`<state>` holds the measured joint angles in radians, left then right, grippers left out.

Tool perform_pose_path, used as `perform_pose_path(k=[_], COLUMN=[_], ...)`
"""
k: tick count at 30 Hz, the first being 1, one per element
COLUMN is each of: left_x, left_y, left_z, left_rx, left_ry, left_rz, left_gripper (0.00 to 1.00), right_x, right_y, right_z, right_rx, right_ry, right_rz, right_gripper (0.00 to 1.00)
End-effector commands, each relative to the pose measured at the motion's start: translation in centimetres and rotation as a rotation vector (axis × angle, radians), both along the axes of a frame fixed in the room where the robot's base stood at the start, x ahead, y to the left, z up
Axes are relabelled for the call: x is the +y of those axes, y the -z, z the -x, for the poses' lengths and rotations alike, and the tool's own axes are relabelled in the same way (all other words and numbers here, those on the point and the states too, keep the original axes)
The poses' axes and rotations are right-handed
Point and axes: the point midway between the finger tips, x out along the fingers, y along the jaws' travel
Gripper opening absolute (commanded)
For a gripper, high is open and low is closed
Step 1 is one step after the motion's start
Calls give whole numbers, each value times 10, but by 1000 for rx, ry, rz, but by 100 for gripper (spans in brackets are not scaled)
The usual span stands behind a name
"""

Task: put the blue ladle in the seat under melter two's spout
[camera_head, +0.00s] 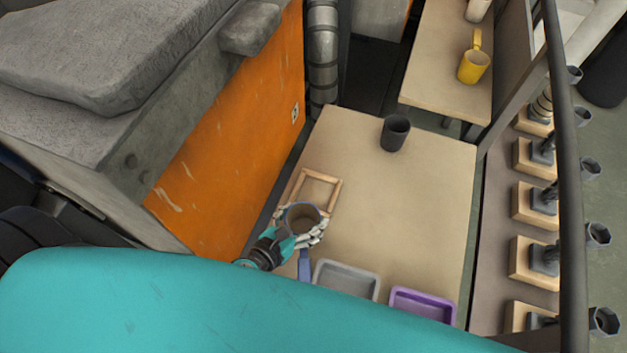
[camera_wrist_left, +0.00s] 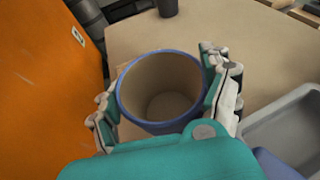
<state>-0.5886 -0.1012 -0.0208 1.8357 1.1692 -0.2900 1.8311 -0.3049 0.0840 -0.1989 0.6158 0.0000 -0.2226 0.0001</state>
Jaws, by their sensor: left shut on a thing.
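The blue ladle (camera_head: 303,216) is a round cup with a blue rim, a brown inside and a blue handle pointing to the picture's bottom. My left gripper (camera_head: 302,232) is shut around the cup. In the left wrist view the ladle (camera_wrist_left: 160,98) is upright, looks empty, and sits between the fingers of my left gripper (camera_wrist_left: 162,105). A square wooden frame (camera_head: 321,175), seemingly the seat, lies on the table beside the orange machine. The cup covers its near part; I cannot tell the height between them. No spout is clearly seen. My right gripper is not in view.
The orange machine (camera_head: 232,135) stands close on the left. On the table (camera_head: 420,200) are a dark grey cup (camera_head: 395,133), a grey tray (camera_head: 347,279) and a purple tray (camera_head: 423,304). A yellow ladle (camera_head: 473,66) stands on a farther table. The table's middle is clear.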

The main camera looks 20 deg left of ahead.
Motion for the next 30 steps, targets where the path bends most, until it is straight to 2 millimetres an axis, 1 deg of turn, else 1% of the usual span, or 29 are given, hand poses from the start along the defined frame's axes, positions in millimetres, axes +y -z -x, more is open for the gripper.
perform_pose_path(k=[1,5,9,12,15,18,23,30], left_x=[1,4,7,9,10,11,12,12], left_y=[-6,-1,4,7,10,10,16,45], left_z=[-16,-51,-88,-112,-129,-139,-142,-142], left_rx=[-10,-10,-10,-9,-8,-6,-4,-5], left_ry=[-2,-1,-1,-1,0,-1,1,0], left_rz=[2,1,1,2,2,3,1,0], left_gripper=[22,22,22,22,22,22,22,22], right_x=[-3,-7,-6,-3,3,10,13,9], right_y=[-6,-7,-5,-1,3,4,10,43], right_z=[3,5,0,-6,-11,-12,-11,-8], right_rx=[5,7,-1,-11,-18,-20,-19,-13], right_ry=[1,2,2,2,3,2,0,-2], right_rz=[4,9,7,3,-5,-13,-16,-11], right_gripper=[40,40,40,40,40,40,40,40])
